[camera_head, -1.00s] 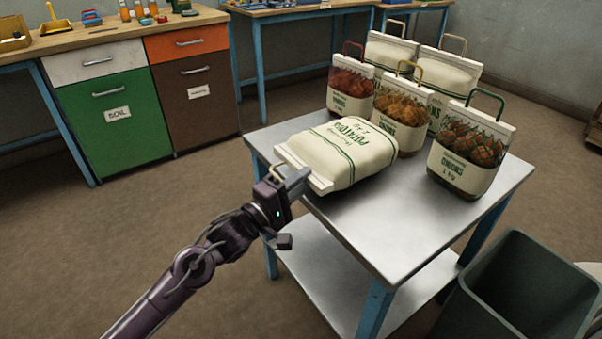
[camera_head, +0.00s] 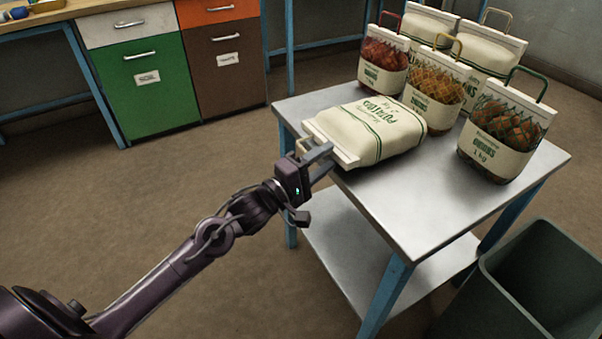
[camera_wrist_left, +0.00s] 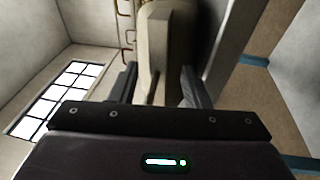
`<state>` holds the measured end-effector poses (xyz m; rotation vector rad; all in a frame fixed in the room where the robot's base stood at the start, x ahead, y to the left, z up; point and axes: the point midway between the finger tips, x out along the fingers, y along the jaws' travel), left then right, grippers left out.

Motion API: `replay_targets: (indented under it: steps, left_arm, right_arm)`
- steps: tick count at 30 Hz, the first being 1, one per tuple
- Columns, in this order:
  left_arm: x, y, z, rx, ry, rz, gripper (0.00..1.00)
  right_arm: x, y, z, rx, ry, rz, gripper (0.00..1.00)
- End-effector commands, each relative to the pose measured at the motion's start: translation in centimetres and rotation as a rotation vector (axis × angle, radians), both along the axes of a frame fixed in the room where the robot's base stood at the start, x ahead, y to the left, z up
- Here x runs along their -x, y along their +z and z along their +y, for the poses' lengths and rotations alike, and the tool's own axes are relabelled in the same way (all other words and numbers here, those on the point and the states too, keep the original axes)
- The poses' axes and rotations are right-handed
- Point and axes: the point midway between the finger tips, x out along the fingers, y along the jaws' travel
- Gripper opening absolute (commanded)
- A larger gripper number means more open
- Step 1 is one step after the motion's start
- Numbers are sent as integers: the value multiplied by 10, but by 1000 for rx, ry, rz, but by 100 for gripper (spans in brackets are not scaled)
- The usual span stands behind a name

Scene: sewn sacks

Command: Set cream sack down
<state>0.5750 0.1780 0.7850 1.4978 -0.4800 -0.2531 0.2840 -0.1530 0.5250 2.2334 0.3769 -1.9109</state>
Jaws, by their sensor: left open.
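The cream sack (camera_head: 366,132), printed with green potato lettering, lies on its side on the metal table (camera_head: 440,208). Its pale top bar and handle end face the table's left edge. My left gripper (camera_head: 318,160) is at that end, with its fingers open around the bar and handle. In the left wrist view the two fingers (camera_wrist_left: 158,88) stand apart on either side of the sack's pale bar (camera_wrist_left: 152,65). The handle is mostly hidden by the gripper. My right gripper is not in view.
Mesh sacks with red (camera_head: 384,58), yellow (camera_head: 432,88) and green (camera_head: 505,125) handles stand upright behind and right. More cream sacks (camera_head: 490,52) stand at the back. A dark bin (camera_head: 540,280) is at lower right. The table's front is clear.

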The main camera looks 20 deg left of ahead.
Motion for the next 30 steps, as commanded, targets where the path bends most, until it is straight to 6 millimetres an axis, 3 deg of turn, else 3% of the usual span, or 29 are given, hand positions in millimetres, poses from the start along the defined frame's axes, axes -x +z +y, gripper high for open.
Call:
replay_targets:
  steps: [12, 18, 23, 26, 30]
  left_arm:
    - [67, -12, 33, -1, 0, 6, 43]
    - [88, -15, 44, 0, -1, 3, 43]
    - [94, -20, 48, -19, 13, 9, 43]
    - [93, -40, 50, -123, 76, 46, 43]
    - [98, -101, 51, -456, 187, 194, 43]
  right_arm:
    - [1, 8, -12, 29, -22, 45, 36]
    - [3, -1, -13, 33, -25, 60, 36]
    - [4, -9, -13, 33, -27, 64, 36]
    - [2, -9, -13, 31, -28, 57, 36]
    - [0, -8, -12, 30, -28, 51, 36]
